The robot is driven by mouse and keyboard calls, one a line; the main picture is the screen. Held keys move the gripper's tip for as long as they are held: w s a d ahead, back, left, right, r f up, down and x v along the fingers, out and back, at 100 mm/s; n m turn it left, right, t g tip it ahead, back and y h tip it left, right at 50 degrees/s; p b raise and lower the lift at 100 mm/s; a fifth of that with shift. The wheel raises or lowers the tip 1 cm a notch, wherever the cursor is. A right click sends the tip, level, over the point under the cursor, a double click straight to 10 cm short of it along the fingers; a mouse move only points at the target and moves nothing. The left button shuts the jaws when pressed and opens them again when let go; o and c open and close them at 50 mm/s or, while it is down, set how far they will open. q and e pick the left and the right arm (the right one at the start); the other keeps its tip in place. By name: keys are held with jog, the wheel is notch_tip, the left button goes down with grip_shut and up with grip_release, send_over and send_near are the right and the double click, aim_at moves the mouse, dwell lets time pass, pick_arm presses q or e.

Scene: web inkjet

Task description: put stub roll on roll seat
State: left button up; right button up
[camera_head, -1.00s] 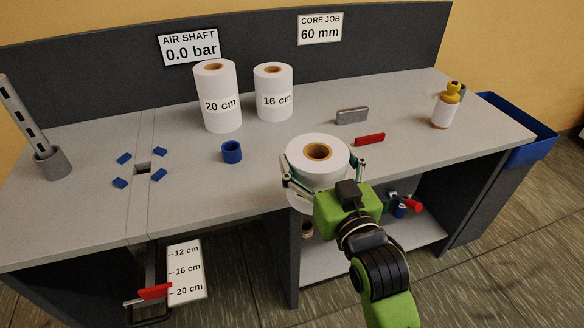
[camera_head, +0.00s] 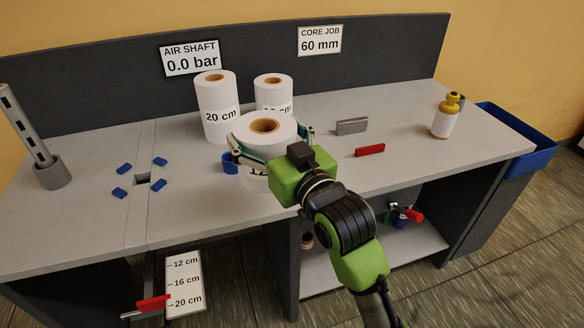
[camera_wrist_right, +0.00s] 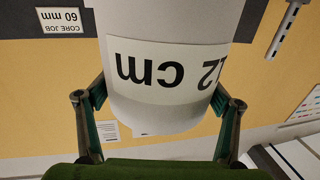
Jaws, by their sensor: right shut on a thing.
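My right gripper (camera_head: 272,139) is shut around a short white paper roll (camera_head: 262,130) with a brown core, which I take as the stub roll. It is upright and held over the bench, in front of the taller rolls. In the right wrist view the roll (camera_wrist_right: 170,20) fills the middle, its "12 cm" label upside down, with a finger on each side. Several blue blocks (camera_head: 124,168) surround a small dark square opening (camera_head: 142,179) in the bench at left, which may be the roll seat. The held roll is right of it. My left gripper is out of view.
A 20 cm roll (camera_head: 216,100) and a 16 cm roll (camera_head: 273,88) stand behind. A grey shaft (camera_head: 25,125) stands in a holder at far left. A bottle (camera_head: 446,116) and red block (camera_head: 370,150) are right.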

jog(key=w+d+f, duration=0.5)
jog(key=w+f, duration=0.7)
jog(key=shift+w+p, duration=0.2)
jog(key=shift+p, duration=0.25)
jog(key=shift+f, duration=0.1)
jog(key=o, duration=1.4)
jog(key=shift+d+f, duration=0.1)
jog(key=shift+f, duration=0.15)
jog(key=o, duration=0.3)
jog(key=shift+s, duration=0.1)
